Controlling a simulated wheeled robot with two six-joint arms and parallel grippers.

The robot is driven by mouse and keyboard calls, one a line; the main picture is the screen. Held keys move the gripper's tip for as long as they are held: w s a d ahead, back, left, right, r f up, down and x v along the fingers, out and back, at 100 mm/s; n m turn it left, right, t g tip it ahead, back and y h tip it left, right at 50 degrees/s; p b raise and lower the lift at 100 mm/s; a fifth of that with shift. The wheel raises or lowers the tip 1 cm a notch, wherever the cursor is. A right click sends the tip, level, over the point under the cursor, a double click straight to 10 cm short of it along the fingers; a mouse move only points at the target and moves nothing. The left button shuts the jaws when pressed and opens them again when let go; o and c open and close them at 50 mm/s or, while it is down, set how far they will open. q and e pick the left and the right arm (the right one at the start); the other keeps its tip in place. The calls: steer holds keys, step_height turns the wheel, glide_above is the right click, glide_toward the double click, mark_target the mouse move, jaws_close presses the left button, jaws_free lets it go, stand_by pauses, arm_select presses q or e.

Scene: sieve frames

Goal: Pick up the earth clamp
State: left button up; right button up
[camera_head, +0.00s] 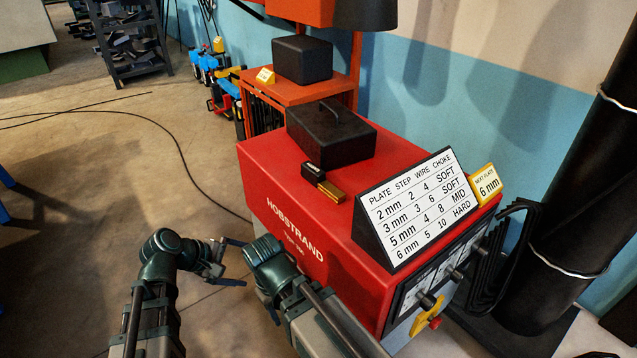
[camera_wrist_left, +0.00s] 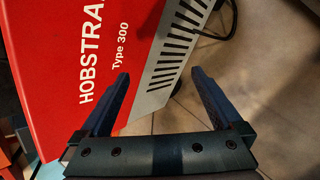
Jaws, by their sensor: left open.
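I cannot make out the earth clamp with certainty in either view. A small black and brass piece (camera_head: 323,181) lies on top of the red Hobstrand machine (camera_head: 290,216), and I cannot tell what it is. My left gripper (camera_head: 243,263) is beside the machine's left side, below its top. In the left wrist view my left gripper (camera_wrist_left: 160,76) is open and empty, its fingers apart in front of the red side and grey vented panel (camera_wrist_left: 172,55). My right arm (camera_head: 290,280) is close by on the right; its fingers are not clear.
A black box with a handle (camera_head: 332,134) and a settings sign (camera_head: 415,206) stand on the machine. Knobs and a yellow part (camera_head: 421,322) are on its front panel. A black cylinder (camera_head: 575,190) stands at right. Black cable (camera_head: 170,130) crosses the open floor at left.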

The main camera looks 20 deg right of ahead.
arm_select(q)
steer(key=w+d+r+n+t+h, duration=0.1)
steer(key=w+d+r+n+h, duration=0.3)
steer(key=r, duration=0.3)
steer(key=n+t+h, duration=0.3)
steer(key=n+h, duration=0.1)
steer(key=n, duration=0.5)
glide_toward(308, 171)
steer(key=x, duration=0.4)
steer(key=shift+d, duration=0.35)
steer(key=x, duration=0.5)
steer(key=shift+w+d, duration=0.1)
steer(key=shift+c, duration=0.3)
steer(key=c, duration=1.3)
